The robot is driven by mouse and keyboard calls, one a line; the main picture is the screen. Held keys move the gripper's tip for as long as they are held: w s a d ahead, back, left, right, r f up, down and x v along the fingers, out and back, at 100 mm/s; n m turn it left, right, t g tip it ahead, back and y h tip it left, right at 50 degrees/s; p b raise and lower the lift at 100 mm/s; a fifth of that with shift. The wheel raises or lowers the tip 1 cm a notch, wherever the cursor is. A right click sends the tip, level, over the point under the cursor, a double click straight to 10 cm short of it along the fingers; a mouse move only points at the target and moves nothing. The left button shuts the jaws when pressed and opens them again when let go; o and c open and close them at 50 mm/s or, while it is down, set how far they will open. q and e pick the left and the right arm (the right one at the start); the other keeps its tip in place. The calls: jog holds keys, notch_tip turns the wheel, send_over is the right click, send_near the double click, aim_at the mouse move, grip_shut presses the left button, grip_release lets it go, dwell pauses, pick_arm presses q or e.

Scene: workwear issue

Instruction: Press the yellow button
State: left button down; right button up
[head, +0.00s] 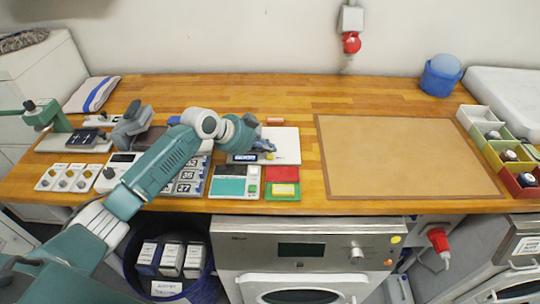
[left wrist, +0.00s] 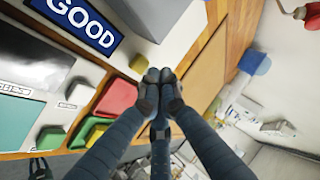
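A white board (head: 285,143) with a blue GOOD label (left wrist: 78,22) lies on the wooden worktop. A small yellow button (left wrist: 139,63) shows beside the label, right by my fingertips and partly hidden by them. My left gripper (head: 267,150) is over this board, its fingers pointing down. In the left wrist view my left gripper (left wrist: 158,82) has its fingertips together with nothing between them. I cannot tell whether they touch the button. My right gripper is not in view.
Nearby are a red block (head: 282,174), a yellow-and-green block (head: 283,192) and a teal-screened device (head: 229,186). A brown mat (head: 400,155) lies clear at the right. Coloured bins (head: 497,150) stand at the right end. A washing machine (head: 300,255) is below the worktop.

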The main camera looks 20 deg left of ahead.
aim_at(269, 157)
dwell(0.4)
pick_arm(q)
jog(key=shift+f+b, duration=0.3)
jog(key=shift+f, duration=0.15)
jog(key=shift+f+b, duration=0.35)
jog(key=shift+f, duration=0.15)
dwell(0.5)
dwell(0.3)
jog(key=shift+r+p, duration=0.7)
jog(key=shift+r, duration=0.15)
jog(key=shift+r, duration=0.1)
notch_tip(269, 157, up, 5)
jog(key=p, duration=0.4)
